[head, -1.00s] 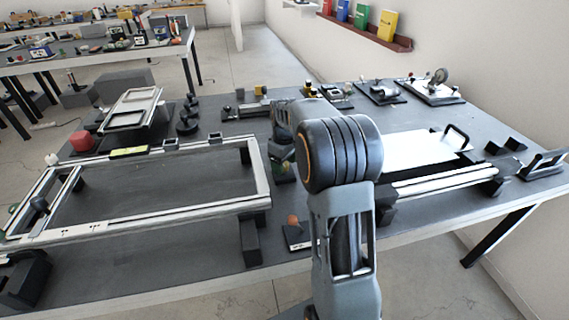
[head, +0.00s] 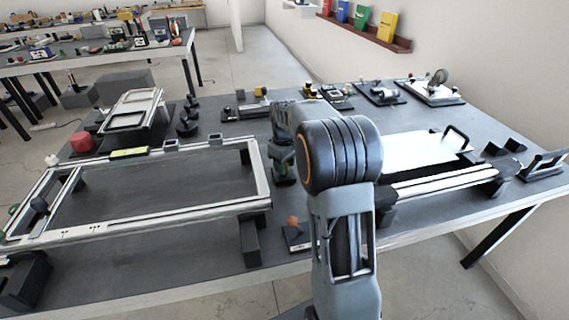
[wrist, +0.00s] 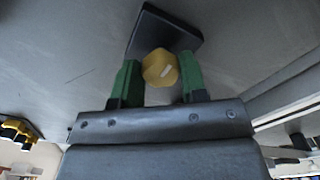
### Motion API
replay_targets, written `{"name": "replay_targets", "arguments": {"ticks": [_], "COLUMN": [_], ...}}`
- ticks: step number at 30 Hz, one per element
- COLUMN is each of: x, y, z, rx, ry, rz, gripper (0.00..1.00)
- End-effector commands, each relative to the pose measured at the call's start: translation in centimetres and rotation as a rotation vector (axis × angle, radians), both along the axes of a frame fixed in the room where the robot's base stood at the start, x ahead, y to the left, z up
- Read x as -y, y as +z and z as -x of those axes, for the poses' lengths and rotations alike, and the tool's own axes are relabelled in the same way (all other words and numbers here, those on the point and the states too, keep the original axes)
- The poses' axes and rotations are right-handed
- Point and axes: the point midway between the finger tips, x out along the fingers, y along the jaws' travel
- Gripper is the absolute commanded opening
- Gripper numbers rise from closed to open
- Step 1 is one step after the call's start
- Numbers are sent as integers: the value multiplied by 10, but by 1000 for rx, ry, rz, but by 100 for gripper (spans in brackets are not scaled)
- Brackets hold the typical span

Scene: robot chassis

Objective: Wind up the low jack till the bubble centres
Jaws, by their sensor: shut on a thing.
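In the wrist view a yellow six-sided knob (wrist: 160,68) stands in front of a dark flat block (wrist: 165,30). My gripper (wrist: 160,80) has its green fingers on either side of the knob and is shut on it. In the head view my gripper (head: 283,168) is just right of the silver chassis frame (head: 262,180), and my arm hides part of this area; the knob cannot be made out there. A yellow-green level (head: 128,153) lies on the frame's far rail; its bubble is too small to read.
A red knob (head: 82,142) and black round parts (head: 187,122) stand beyond the frame. A small orange-topped part (head: 293,221) is at the table's near edge. A white panel (head: 420,150) and silver rails (head: 440,182) lie at the right.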

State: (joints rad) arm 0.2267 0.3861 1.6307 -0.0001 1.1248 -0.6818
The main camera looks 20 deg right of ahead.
Motion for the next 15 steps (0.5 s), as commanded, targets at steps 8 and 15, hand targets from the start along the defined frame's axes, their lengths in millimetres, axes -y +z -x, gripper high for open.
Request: {"name": "replay_targets", "arguments": {"ticks": [8, 15], "x": [-1, -1], "y": [3, 2], "z": [0, 0], "rx": [-1, -1], "ry": [-146, -352], "rz": [0, 0], "gripper": [16, 16]}}
